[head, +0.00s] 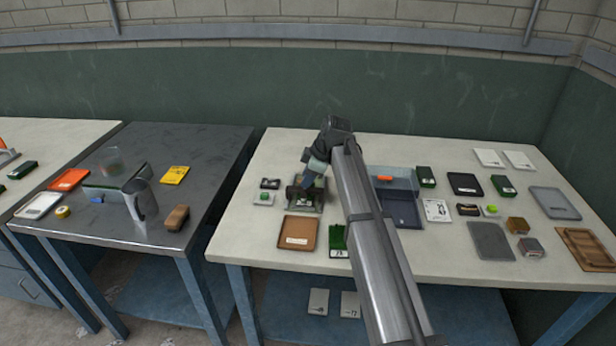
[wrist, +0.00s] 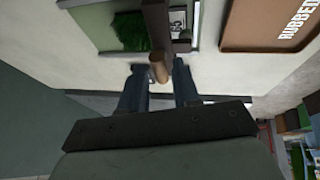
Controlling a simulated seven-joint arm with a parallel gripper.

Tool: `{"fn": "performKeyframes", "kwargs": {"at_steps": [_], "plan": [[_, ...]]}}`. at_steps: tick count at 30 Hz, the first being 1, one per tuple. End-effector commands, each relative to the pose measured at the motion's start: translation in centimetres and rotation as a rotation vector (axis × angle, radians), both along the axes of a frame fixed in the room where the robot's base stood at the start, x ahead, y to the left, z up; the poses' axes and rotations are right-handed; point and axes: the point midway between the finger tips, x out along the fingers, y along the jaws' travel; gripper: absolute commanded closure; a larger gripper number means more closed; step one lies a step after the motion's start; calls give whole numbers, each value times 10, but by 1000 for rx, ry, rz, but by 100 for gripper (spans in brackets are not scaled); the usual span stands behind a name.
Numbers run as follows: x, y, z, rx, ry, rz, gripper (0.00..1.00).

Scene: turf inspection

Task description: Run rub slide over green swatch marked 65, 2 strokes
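My gripper (head: 309,181) is over a small tray on the light table. In the wrist view its two dark blue fingers (wrist: 160,85) stand on either side of the round wooden handle of the rub slide (wrist: 158,70) and appear closed on it. The slide's dark brown body reaches over the tray. The green swatch (wrist: 130,32) lies in the tray beside the slide, with a white label (wrist: 179,22) partly hidden by the slide; its marking looks like 65. Whether the slide touches the turf I cannot tell.
A brown tray marked RUBBED (wrist: 268,25) is beside the swatch tray, also seen in the head view (head: 290,241). Another green swatch (head: 338,236) lies right of it. A blue-grey bin (head: 400,180) stands behind my arm. Several swatches and trays fill the table's right side.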

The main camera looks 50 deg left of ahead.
Motion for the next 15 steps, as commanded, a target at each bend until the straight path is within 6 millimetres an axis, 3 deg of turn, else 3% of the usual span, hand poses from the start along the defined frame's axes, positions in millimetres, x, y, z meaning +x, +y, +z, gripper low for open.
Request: {"fn": "performKeyframes", "kwargs": {"at_steps": [9, 15], "plan": [[0, 0, 0, 0, 0, 0, 100], [0, 0, 0, 0, 0, 0, 100]]}}
